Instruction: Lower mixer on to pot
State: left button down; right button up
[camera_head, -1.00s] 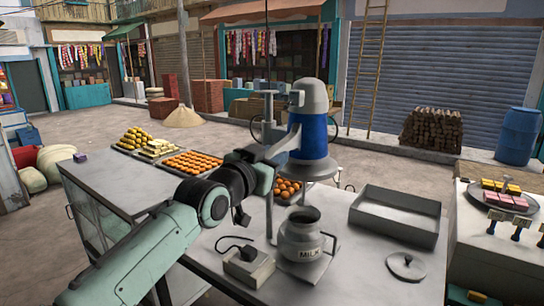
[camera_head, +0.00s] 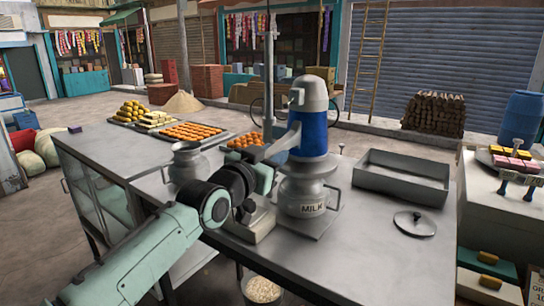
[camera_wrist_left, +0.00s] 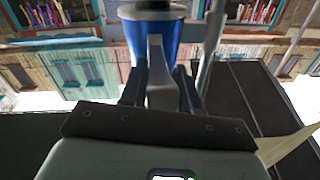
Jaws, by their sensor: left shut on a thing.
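The mixer (camera_head: 312,132) has a grey motor head and a blue body, and is mounted by a vertical pole (camera_head: 269,80). Its wide grey lid sits at the mouth of the metal pot marked MILK (camera_head: 304,200), appearing to touch it. The pot stands upright on a square plate. My left gripper (camera_head: 272,152) is at the mixer's left side. In the left wrist view its fingers (camera_wrist_left: 160,88) are shut on the mixer's grey handle (camera_wrist_left: 156,62), with the blue body (camera_wrist_left: 158,38) just beyond. My right gripper is in neither view.
A second metal can (camera_head: 187,166) stands left on the table. An empty grey tray (camera_head: 402,180) and a loose lid (camera_head: 415,224) lie to the right. Trays of sweets (camera_head: 190,134) line the back left. A switch box (camera_head: 250,222) is partly behind my arm.

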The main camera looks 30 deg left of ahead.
pick_arm(q)
jog(key=shift+w+d+f, duration=0.1)
jog(key=shift+w+f, duration=0.05)
jog(key=shift+f, duration=0.35)
jog(key=c, duration=1)
grip_release()
jog(key=shift+o, duration=0.5)
jog(key=shift+r, duration=0.15)
jog(key=shift+r, duration=0.1)
jog(key=shift+s, duration=0.4)
jog(key=s+b, duration=0.3)
jog(key=s, duration=0.9)
jog(key=shift+s, duration=0.4)
